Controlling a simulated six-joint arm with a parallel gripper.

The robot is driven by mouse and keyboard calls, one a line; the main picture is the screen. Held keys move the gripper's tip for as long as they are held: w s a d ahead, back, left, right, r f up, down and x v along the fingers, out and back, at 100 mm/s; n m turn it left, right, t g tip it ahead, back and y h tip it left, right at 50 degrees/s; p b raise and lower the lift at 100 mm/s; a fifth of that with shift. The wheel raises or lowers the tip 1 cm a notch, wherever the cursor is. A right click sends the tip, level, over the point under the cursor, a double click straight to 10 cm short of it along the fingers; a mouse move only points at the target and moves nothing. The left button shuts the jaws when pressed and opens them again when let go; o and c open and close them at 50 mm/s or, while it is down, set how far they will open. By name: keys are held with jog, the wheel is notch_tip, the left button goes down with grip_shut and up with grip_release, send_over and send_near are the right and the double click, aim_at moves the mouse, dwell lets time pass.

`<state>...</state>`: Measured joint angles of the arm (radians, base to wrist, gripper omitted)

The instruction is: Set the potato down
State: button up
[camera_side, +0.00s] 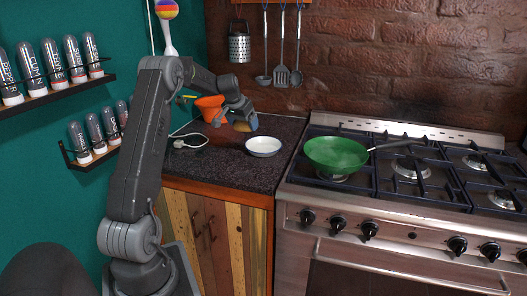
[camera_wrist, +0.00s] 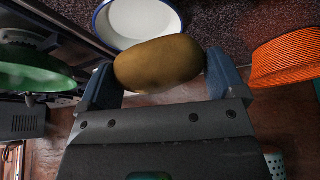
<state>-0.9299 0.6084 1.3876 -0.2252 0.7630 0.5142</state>
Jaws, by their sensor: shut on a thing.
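The potato (camera_wrist: 158,64) is a brown oval held between the two fingers of my gripper (camera_wrist: 160,80) in the wrist view. In the side view my gripper (camera_side: 245,121) is above the dark counter, left of and behind the white bowl, with the potato (camera_side: 242,126) partly hidden by a finger. The fingers are shut on the potato, and it is clear of the counter. The white bowl (camera_side: 263,152) has a blue rim and looks empty. It also shows in the wrist view (camera_wrist: 125,40), just beyond the potato and partly covered by it.
An orange container (camera_side: 209,106) stands close left of my gripper. A green pan (camera_side: 336,152) sits on the stove (camera_side: 410,185) to the right. A white plug and cable (camera_side: 190,141) lie on the counter's left. Utensils (camera_side: 281,76) hang on the brick wall behind.

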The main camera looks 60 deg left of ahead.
jog(key=s+a, duration=0.3)
jog(key=a, duration=0.1)
send_over(265, 149)
jog(key=s, duration=0.1)
jog(key=shift+n, duration=0.3)
jog(key=f, duration=0.6)
jog(key=shift+s+d, duration=0.1)
jog(key=shift+d, duration=0.25)
jog(key=shift+f, duration=1.95)
jog(key=shift+f, duration=0.15)
